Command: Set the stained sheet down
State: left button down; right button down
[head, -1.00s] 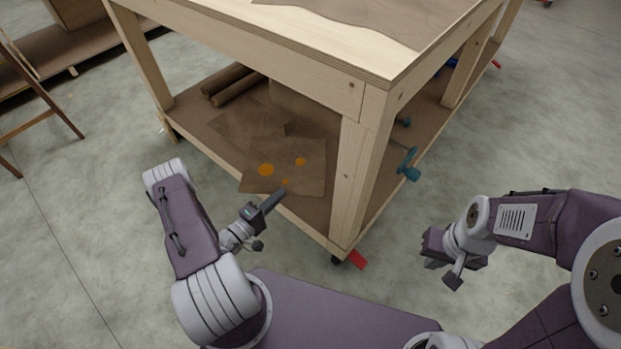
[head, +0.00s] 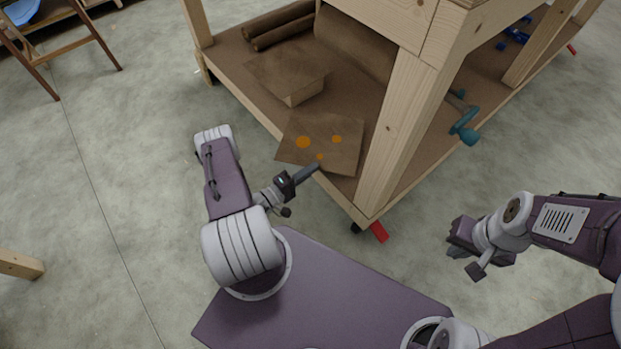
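The stained sheet (head: 345,152) is a flat brown sheet with orange spots. In the head view it is at the front of the workbench's lower shelf (head: 262,105), its near left corner reaching out past the shelf edge. My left gripper (head: 316,167) meets the sheet's near edge; its dark fingers look closed together on that edge. I cannot tell whether the sheet touches the shelf or is held just above it. My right gripper (head: 458,240) is off to the right over the floor, away from the sheet; its finger gap is not clear.
A brown box-like piece (head: 305,93) lies behind the sheet, and brown rolls (head: 280,27) lie farther back. A wooden bench leg (head: 405,115) stands right of the sheet. A teal clamp (head: 465,128) is beyond it. A red caster lever (head: 379,231) sticks out below.

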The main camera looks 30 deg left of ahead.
pick_arm(q)
notch_tip(320, 180, down, 5)
jog(key=b, duration=0.2)
jog(key=shift+r+b, duration=0.15)
jog(key=shift+b, duration=0.25)
jog(key=c, duration=1.7)
grip_release()
jog(key=shift+r, duration=0.2)
jog(key=p+v, duration=0.4)
jog(key=v, duration=0.8)
jog(key=shift+d, duration=0.1)
